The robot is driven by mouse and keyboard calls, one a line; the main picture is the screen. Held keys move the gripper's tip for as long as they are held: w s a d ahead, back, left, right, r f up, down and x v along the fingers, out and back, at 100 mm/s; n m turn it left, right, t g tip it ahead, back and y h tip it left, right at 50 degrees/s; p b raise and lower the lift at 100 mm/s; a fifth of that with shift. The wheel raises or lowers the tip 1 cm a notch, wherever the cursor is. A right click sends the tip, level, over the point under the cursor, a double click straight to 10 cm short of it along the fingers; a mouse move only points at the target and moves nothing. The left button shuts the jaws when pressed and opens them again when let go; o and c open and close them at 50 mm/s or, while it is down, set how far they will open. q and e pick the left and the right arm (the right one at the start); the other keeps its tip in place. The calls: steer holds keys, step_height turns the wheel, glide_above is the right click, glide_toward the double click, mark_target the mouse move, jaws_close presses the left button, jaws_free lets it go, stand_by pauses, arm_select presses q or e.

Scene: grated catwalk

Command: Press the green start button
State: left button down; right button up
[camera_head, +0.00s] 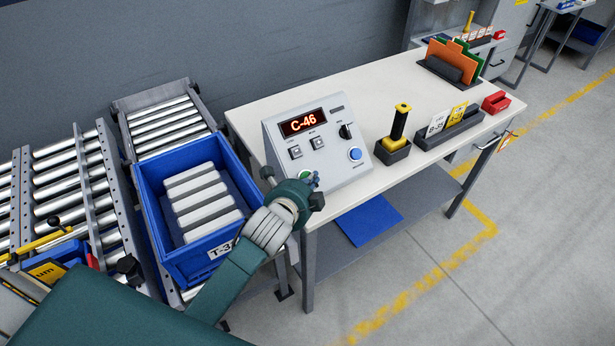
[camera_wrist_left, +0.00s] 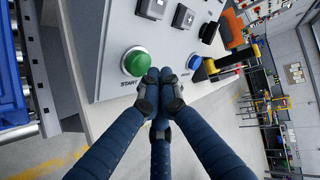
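The green start button (camera_wrist_left: 135,62) is a round domed button marked START on the sloped face of a pale grey control box (camera_head: 340,165). In the head view only a bit of the green button (camera_head: 305,175) shows behind my left gripper (camera_head: 312,184). In the left wrist view the fingertips of my left gripper (camera_wrist_left: 160,88) are together and empty, just right of and slightly below the button. I cannot tell whether they touch the panel. My right gripper is not in view.
The box also has a blue button (camera_head: 355,154), square buttons, a black knob (camera_head: 346,131) and a display (camera_head: 303,122) reading C-46. A blue tote (camera_head: 149,208) with pale blocks stands left of the table (camera_head: 245,118). A black-and-yellow tool (camera_head: 400,124) stands in a holder on the right.

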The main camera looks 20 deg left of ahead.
arm_select(q)
steer(key=shift+a+f, duration=0.1)
stand_by(0.4)
steer(key=shift+w+a+f, duration=0.2)
steer(key=shift+w+a+f, duration=0.3)
steer(key=shift+a+f, duration=0.15)
steer(key=shift+f, duration=0.15)
stand_by(1.2)
stand_by(0.3)
steer(key=shift+s+d+r+p, duration=0.35)
steer(key=shift+d+r+p, duration=0.1)
steer(key=shift+r+p, duration=0.35)
steer(key=shift+s+d, duration=0.15)
steer(key=shift+d, duration=0.05)
